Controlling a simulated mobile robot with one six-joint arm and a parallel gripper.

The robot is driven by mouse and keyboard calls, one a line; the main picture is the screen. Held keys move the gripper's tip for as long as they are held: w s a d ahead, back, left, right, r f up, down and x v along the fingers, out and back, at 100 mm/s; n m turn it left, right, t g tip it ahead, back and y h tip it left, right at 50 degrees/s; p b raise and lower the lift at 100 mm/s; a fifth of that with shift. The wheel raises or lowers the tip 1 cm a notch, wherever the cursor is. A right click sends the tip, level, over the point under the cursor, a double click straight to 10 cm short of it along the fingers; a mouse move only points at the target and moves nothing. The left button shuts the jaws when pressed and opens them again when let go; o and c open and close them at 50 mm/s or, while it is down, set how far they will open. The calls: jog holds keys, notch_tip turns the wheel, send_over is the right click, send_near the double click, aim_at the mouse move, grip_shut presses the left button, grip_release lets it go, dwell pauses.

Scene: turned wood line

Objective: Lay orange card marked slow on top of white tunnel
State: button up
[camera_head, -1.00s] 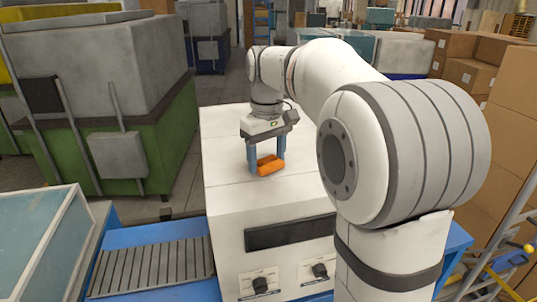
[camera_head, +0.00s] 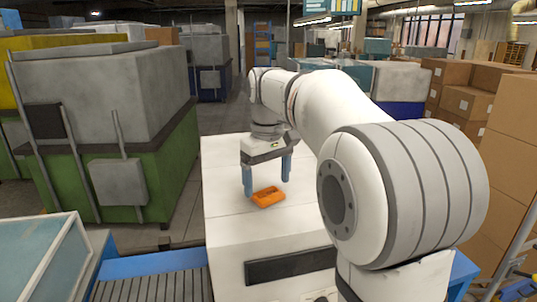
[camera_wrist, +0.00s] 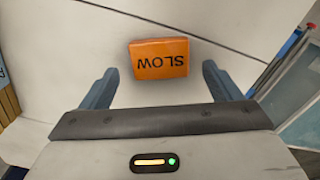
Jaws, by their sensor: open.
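The orange card (camera_head: 268,197) lies flat on top of the white tunnel (camera_head: 232,232). In the wrist view the card (camera_wrist: 159,59) shows the word SLOW upside down, and it rests on the tunnel's pale top (camera_wrist: 225,20) near a dark seam line. My gripper (camera_head: 267,188) is open above and around the card's place, with its blue fingers spread wide. In the wrist view the fingers (camera_wrist: 160,82) stand to either side of the card, with a clear gap on both sides, and do not touch it.
A blue conveyor with grey rollers (camera_head: 150,287) runs up to the tunnel's left side. A green and grey machine (camera_head: 110,170) stands to the left. Cardboard boxes (camera_head: 510,140) are stacked at the right. The tunnel top around the card is clear.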

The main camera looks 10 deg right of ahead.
aim_at(268, 193)
notch_tip(268, 193, up, 10)
dwell(0.3)
jog(key=shift+f, duration=0.1)
